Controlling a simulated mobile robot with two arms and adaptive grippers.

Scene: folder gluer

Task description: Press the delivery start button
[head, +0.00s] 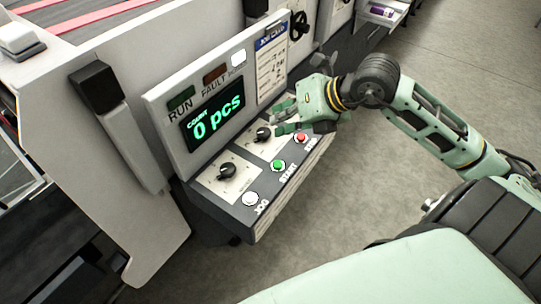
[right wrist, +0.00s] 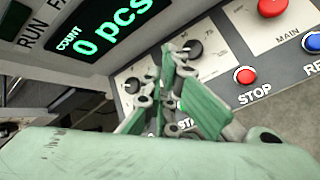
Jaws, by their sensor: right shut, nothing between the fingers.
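The green START button (head: 278,165) sits on the sloped control panel, between the white JOG button (head: 250,198) and the red STOP button (head: 300,138). My right gripper (head: 279,130) is shut and empty above the panel, by the upper knob and apart from the START button in the head view. In the right wrist view the shut fingers (right wrist: 172,58) cover the START button and part of its label; the red STOP button (right wrist: 244,75) shows to their right. My left gripper is not in view.
Two black knobs, a lower one (head: 227,171) and an upper one (head: 263,133), stick up from the panel. A display (head: 213,118) reads "0 pcs". A blue button (right wrist: 312,42) and a large red button (right wrist: 271,7) lie farther right. Open floor (head: 440,75) lies right.

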